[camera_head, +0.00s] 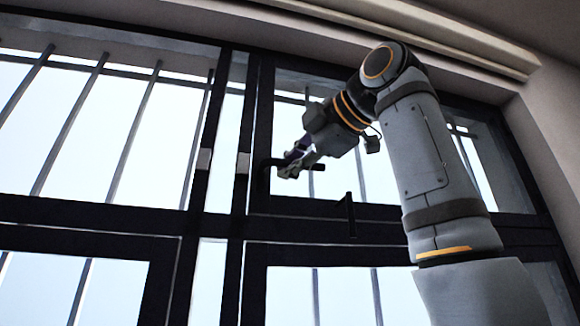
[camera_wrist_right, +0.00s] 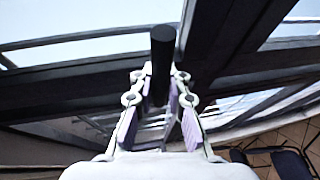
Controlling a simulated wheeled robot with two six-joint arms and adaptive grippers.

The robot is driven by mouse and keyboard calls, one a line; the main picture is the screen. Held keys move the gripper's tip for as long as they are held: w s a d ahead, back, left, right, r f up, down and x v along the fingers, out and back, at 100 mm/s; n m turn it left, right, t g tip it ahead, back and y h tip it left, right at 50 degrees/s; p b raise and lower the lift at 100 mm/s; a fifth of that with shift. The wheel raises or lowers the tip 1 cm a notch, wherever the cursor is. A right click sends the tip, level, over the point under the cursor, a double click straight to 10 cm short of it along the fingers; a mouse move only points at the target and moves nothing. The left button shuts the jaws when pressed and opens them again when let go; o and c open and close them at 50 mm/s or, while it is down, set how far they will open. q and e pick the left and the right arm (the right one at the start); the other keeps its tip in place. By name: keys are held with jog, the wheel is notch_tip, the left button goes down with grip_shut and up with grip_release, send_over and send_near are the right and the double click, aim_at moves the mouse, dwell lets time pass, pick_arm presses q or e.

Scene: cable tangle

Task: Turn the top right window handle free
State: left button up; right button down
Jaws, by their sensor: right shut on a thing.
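The top right window handle (camera_head: 319,167) is a dark bar on the left stile of the upper right sash. It lies about level, its free end pointing right. My right gripper (camera_head: 291,166) reaches in from the right and is shut on this handle, partly hiding its middle. In the right wrist view the black handle (camera_wrist_right: 162,62) stands between the two purple-padded fingers of my right gripper (camera_wrist_right: 160,112). Where the pads meet the bar is partly hidden. My left gripper does not show.
A second dark handle (camera_head: 349,213) hangs down near the rail below the upper right sash. Dark window frames (camera_head: 238,226) and bars (camera_head: 72,125) stand behind. A pale ledge or rail (camera_head: 430,30) runs above. The wrist view shows a dark chair (camera_wrist_right: 292,162) on the floor.

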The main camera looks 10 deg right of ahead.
jog(key=shift+r, duration=0.15)
jog(key=c, duration=1.3)
grip_release()
jog(key=shift+s, duration=0.1)
jog(key=shift+c, duration=0.2)
jog(key=shift+s, duration=0.1)
jog(key=v, duration=1.2)
